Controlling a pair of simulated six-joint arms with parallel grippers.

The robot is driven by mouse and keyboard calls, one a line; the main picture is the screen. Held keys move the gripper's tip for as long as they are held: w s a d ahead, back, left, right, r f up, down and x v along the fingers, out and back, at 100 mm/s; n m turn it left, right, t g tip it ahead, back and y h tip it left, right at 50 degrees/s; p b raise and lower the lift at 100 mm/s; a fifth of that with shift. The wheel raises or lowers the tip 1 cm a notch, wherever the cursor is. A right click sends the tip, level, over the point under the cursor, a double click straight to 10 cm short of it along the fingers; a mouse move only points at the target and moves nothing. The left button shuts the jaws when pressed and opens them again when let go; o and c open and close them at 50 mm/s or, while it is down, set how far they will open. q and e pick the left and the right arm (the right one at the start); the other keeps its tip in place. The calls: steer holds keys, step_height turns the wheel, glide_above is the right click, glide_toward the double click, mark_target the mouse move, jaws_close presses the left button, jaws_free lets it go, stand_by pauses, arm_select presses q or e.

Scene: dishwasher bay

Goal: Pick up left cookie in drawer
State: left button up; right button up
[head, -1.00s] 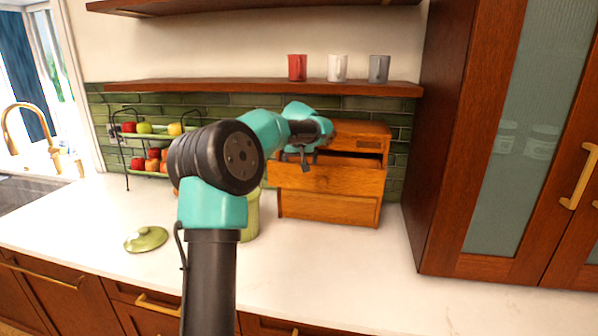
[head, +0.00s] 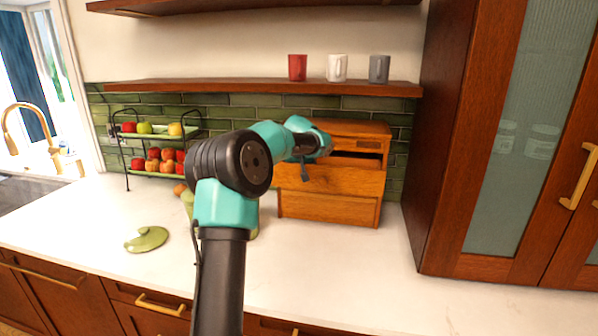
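The wooden box (head: 330,207) stands on the counter against the tiled wall. Its upper drawer (head: 345,180) is pulled out, with a dark gap above its front. No cookie shows inside; the drawer's front and my arm hide its inside. My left gripper (head: 304,172) is at the drawer's left part, small and partly hidden by its own wrist, so I cannot tell whether it is open or holds anything. My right gripper is not in view.
A green jar (head: 187,203) stands behind my arm, mostly hidden, with a small orange-brown thing (head: 180,189) at its top. Its green lid (head: 147,239) lies on the counter. A two-tier fruit rack (head: 150,150) stands at left. Counter at right front is clear.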

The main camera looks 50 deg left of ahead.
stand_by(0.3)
arm_select(q)
steer(key=c, duration=0.7)
steer(key=shift+r, duration=0.1)
steer(key=shift+s+d+r, duration=0.1)
steer(key=shift+r, duration=0.15)
step_height(320, 180, up, 11)
steer(key=s+d, duration=0.3)
steer(key=s, duration=0.2)
steer(key=s+d, duration=0.4)
steer(key=s, duration=0.1)
steer(key=s+d, duration=0.4)
steer(key=s, duration=0.2)
steer(key=shift+s+d+f, duration=0.1)
steer(key=shift+d, duration=0.05)
stand_by(0.3)
stand_by(0.5)
